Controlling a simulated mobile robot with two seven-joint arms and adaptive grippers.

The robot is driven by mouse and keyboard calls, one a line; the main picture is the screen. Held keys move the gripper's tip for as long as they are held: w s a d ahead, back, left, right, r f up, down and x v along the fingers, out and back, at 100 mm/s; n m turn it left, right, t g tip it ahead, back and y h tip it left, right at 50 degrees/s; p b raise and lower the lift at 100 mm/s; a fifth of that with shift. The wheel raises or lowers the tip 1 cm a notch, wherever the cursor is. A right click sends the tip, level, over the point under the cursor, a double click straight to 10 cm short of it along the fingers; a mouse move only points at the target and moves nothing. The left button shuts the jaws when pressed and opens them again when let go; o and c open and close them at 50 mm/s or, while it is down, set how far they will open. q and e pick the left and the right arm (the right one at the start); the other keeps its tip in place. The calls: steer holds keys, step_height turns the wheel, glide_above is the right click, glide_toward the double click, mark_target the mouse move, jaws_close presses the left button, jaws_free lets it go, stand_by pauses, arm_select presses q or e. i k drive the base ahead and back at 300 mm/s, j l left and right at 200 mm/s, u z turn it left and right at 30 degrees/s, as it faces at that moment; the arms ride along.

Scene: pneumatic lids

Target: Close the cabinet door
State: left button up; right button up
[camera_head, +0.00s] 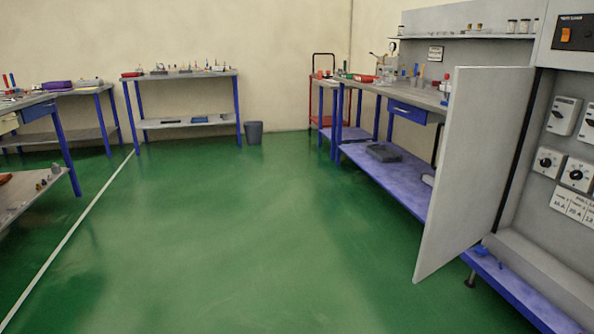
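The cabinet door (478,165) is a tall, flat, light grey panel on the right side of the head view. It stands open, swung out from the grey cabinet (527,150) and over the green floor. Its lower free corner points toward the middle of the room. The cabinet's inside shows at the right, with dials and switches on a grey panel (568,175). The door hides part of the workbench behind it. Neither of my grippers shows in the view.
A blue-framed workbench (388,155) runs along the right, behind the door. More benches stand at the back (185,73) and left (60,95). A grey bin (253,132) stands by the back wall. The green floor (240,220) in the middle is clear.

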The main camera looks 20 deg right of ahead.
mark_target(488, 106)
steer(key=i+z, duration=0.3)
steer(key=i, duration=0.15)
steer(key=i+j+z, duration=0.3)
steer(key=i, duration=0.15)
steer(key=i+j+z, duration=0.2)
steer(key=i+z, duration=0.15)
steer(key=i+j+z, duration=0.25)
steer(key=z, duration=0.15)
steer(key=i+j+z, duration=0.45)
steer(key=j+z, duration=0.3)
steer(key=i+j+z, duration=0.15)
steer(key=j+z, duration=0.2)
steer(key=i+j+z, duration=0.1)
steer(key=j+z, duration=0.3)
